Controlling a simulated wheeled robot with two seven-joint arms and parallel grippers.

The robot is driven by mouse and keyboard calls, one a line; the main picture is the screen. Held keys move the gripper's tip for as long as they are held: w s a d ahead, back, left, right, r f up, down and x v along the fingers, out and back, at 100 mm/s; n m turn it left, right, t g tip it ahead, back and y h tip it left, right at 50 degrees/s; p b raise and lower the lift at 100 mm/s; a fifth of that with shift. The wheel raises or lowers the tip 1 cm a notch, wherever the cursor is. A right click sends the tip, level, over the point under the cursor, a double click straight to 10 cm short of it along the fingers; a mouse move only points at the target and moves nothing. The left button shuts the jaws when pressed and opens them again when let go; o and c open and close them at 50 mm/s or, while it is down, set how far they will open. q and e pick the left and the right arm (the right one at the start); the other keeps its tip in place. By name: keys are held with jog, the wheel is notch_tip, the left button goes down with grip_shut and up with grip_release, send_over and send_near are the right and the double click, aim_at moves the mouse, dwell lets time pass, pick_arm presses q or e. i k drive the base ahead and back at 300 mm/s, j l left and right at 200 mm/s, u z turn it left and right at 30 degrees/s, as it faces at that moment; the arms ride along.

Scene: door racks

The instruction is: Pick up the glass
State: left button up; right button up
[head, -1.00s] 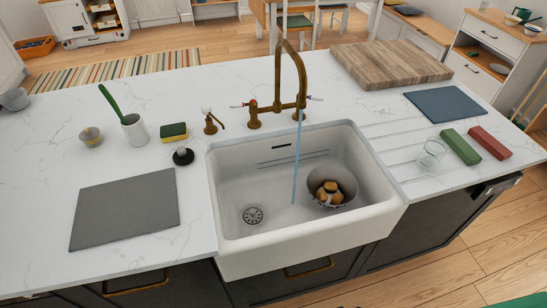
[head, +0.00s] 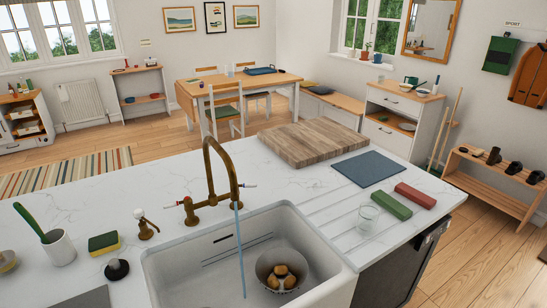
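A clear glass (head: 369,218) stands upright on the white worktop, at the grooved area to the right of the sink. It looks empty. A green block (head: 391,205) lies just right of it, with a red block (head: 415,195) beyond. Neither of my grippers is in the head view.
The white sink (head: 330,280) holds a bowl (head: 263,268) with brown items, and water runs from the brass tap (head: 213,165). A wooden board (head: 313,143) and a blue-grey mat (head: 366,168) lie behind the glass. The worktop's right edge is near the blocks.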

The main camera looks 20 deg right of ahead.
aim_at(369, 212)
jog(key=z, duration=1.35)
